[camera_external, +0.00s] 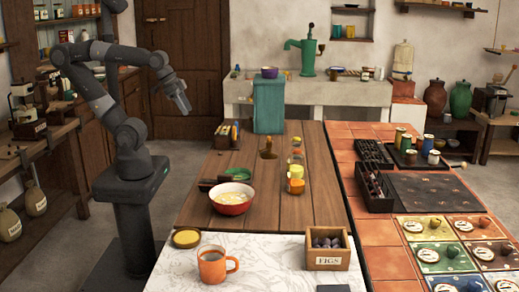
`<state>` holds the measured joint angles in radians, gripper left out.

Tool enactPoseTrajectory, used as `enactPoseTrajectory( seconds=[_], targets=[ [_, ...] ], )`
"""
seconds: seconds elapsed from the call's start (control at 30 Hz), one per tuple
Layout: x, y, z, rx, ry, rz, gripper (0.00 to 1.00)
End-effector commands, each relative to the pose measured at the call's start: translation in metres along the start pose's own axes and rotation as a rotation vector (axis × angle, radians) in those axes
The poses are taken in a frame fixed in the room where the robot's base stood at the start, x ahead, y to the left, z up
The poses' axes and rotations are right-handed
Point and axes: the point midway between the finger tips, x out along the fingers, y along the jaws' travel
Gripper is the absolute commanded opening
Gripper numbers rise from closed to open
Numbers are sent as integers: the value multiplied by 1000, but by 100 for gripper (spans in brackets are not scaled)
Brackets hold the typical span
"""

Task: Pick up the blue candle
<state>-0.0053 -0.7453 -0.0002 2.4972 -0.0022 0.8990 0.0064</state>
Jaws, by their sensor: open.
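My gripper (183,106) hangs in the air to the left of the wooden table, pointing down, open and empty. It is well apart from everything on the table. I cannot make out a blue candle for certain. A small dark holder (222,142) at the table's far left has several thin upright items in it, some orange or yellow and some bluish; they are too small to tell whether they are candles.
The wooden table (260,205) bears a teal box (268,107), a red bowl (232,208), a green bowl (237,174) and stacked jars (296,186). An orange mug (212,265) and a figs crate (327,263) stand on the white top. A tiled counter (378,235) adjoins right.

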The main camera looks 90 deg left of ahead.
Motion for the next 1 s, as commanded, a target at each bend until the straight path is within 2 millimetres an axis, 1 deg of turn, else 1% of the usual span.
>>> enactPoseTrajectory(
  seconds=[0.07,0.17,0.27,0.37,0.4,0.47,0.57,0.6,0.67,0.73,0.87,0.9,0.97,1.0],
  targets=[
    [2,-5,-6,-5,-8,-5,44],
    [9,-17,-21,-12,-24,-14,44],
    [20,-37,-41,-19,-45,-24,44],
    [34,-64,-61,-28,-63,-32,44],
    [39,-76,-68,-32,-69,-34,44],
    [48,-95,-77,-38,-78,-38,44],
    [64,-130,-90,-51,-90,-42,44],
    [70,-146,-93,-56,-94,-43,44],
    [80,-170,-97,-66,-99,-46,44],
    [91,-200,-99,-77,-104,-49,44],
    [113,-259,-95,-101,-109,-54,44],
    [119,-278,-91,-109,-110,-56,44],
    [129,-307,-84,-121,-111,-59,44],
    [135,-326,-77,-130,-110,-61,44]
  ],
)
